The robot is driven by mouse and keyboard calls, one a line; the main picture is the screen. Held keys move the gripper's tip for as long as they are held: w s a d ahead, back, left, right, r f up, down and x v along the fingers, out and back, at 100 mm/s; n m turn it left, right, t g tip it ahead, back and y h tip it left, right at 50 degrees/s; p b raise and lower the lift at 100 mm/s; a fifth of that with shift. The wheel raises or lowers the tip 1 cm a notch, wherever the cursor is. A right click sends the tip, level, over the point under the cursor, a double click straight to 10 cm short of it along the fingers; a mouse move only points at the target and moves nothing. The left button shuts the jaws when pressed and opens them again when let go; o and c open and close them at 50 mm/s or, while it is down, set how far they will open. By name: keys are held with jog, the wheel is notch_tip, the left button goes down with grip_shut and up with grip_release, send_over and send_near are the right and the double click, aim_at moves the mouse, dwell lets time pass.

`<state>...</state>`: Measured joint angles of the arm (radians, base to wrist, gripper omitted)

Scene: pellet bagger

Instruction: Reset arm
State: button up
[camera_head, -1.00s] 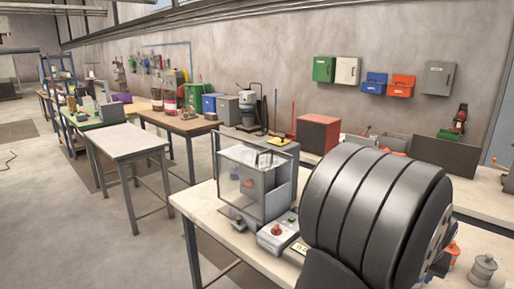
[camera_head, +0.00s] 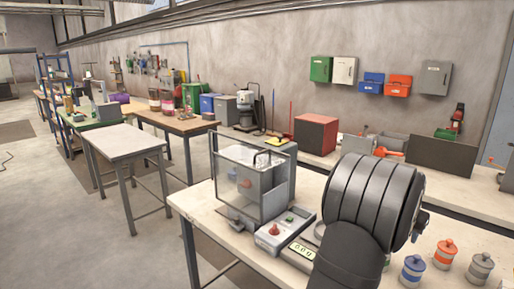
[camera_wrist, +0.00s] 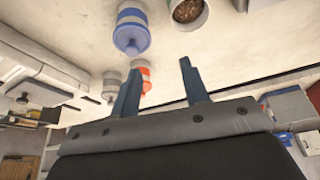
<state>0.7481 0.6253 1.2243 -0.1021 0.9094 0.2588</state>
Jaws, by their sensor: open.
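My gripper (camera_wrist: 158,85) shows in the wrist view with its two dark blue-grey fingers apart and nothing between them. In the head view my ribbed black arm covers the right part of the near table, and the gripper itself is hidden. The bagger (camera_head: 252,185), a clear-walled machine with a grey box inside, stands on the near table. Its control box (camera_head: 278,233) with a red knob is in front of it, beside a scale display (camera_head: 301,250).
A blue jar (camera_head: 412,270), an orange jar (camera_head: 445,254) and a grey jar (camera_head: 480,268) stand on the near table (camera_head: 205,203), right of my arm. The wrist view shows the blue jar (camera_wrist: 131,32) and an open container of brown pellets (camera_wrist: 187,10). A red box (camera_head: 316,134) stands behind.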

jog(key=w+f, duration=0.1)
jog(key=w+a+f, duration=0.1)
jog(key=w, duration=0.1)
jog(key=shift+w+a+f, duration=0.2)
jog(key=shift+w, duration=0.1)
dwell(1.2)
